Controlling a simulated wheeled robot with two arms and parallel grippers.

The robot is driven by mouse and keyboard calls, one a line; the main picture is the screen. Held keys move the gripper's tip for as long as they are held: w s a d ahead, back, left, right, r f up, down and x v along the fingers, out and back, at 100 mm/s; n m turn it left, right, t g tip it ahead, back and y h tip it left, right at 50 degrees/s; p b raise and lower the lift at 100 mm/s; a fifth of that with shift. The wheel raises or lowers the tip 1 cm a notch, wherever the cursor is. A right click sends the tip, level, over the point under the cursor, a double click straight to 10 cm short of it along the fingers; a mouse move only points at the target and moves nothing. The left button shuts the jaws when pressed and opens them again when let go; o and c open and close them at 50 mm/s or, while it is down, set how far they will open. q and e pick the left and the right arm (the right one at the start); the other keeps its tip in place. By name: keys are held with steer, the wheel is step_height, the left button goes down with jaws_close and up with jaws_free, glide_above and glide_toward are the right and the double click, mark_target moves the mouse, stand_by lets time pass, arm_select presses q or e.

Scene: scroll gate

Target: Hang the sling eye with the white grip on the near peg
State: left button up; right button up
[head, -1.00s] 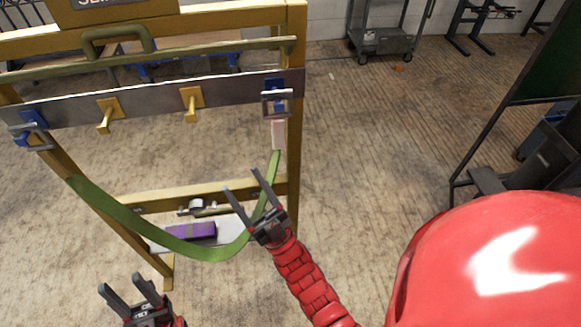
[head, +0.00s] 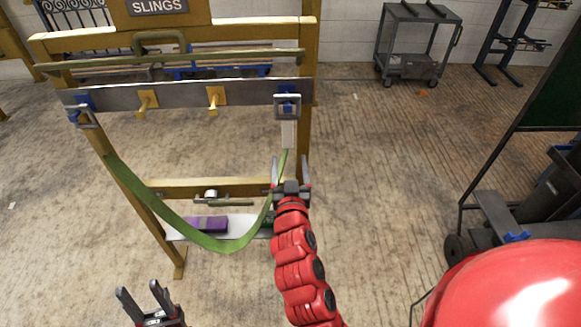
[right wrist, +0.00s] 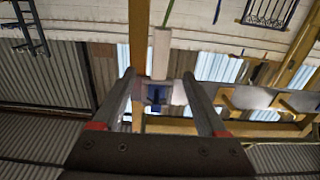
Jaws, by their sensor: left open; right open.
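The green sling (head: 215,243) droops in a U across the yellow stand. Its right end has a white grip (head: 288,134) below a square grey eye (head: 288,106), which sits at a blue holder on the grey bar. The left eye (head: 83,117) sits at the bar's other end. Two yellow pegs (head: 147,104) (head: 214,100) stick out between them. My right gripper (head: 290,162) is open, pointing up just below the white grip. In the right wrist view, the white grip (right wrist: 160,50) and eye (right wrist: 156,93) appear between its fingers, apparently untouched. My left gripper (head: 138,289) is open, empty and low.
A purple block (head: 206,224) lies on the stand's lower shelf (head: 242,221). The yellow right post (head: 306,60) stands close to the white grip. A grey cart (head: 415,45) stands far back.

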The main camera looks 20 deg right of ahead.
mark_target(288, 136)
steer(key=shift+p+x, duration=1.55)
steer(key=shift+x, duration=1.8)
steer(key=shift+w+f+b, duration=0.1)
steer(key=shift+w+b, duration=0.25)
steer(key=shift+b+x, duration=0.45)
steer(key=shift+x, duration=1.3)
steer(key=shift+d, duration=0.1)
jaws_close()
steer(key=shift+r, duration=0.2)
